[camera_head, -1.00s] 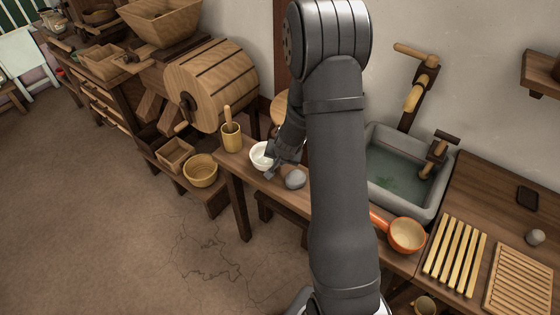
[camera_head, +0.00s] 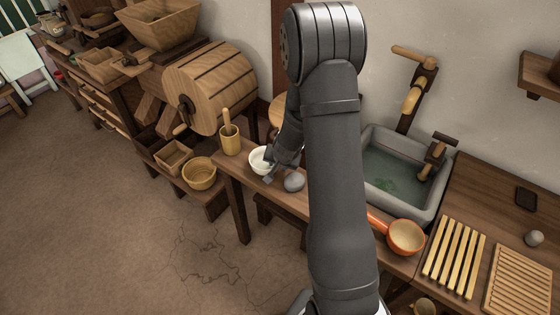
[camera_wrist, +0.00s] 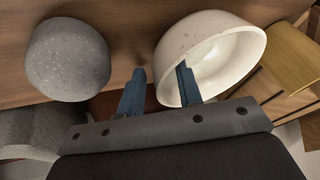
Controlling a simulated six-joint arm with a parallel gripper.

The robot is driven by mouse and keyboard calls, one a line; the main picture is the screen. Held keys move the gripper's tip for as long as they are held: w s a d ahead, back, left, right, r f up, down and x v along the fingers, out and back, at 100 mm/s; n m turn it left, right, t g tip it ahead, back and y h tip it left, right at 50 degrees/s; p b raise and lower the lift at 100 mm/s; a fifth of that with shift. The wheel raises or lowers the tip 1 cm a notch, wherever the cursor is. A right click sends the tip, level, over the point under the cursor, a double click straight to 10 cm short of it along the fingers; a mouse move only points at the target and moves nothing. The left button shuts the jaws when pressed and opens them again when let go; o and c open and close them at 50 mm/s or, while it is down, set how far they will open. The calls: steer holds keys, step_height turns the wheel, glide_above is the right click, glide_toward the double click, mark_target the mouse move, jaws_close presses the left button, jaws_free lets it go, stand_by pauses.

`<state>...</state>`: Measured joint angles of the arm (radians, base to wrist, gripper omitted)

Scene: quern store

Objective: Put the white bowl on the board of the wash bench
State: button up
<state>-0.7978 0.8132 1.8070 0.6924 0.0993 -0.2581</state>
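The white bowl (camera_head: 257,162) stands upright on the wooden bench at centre left. In the wrist view it is the pale bowl (camera_wrist: 222,40) at upper right. My gripper (camera_head: 270,170) is at the bowl's near right side. In the wrist view, my gripper's two blue fingers (camera_wrist: 160,88) are apart, one inside the bowl and one outside, on either side of its wall; a gap shows between them. On the wash bench (camera_head: 480,200) at right lie a board of yellow slats (camera_head: 455,258) and a ribbed wooden board (camera_head: 520,281).
A grey stone (camera_head: 294,182) sits close beside the bowl, also in the wrist view (camera_wrist: 67,60). A wooden mortar with pestle (camera_head: 230,140) stands behind left. A grey sink (camera_head: 432,205) and an orange-handled pan (camera_head: 406,237) lie between the bowl and the boards.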

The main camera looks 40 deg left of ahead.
steer(key=v, duration=1.2)
stand_by(0.5)
steer(key=x, duration=1.2)
steer(key=shift+r, duration=0.1)
stand_by(0.3)
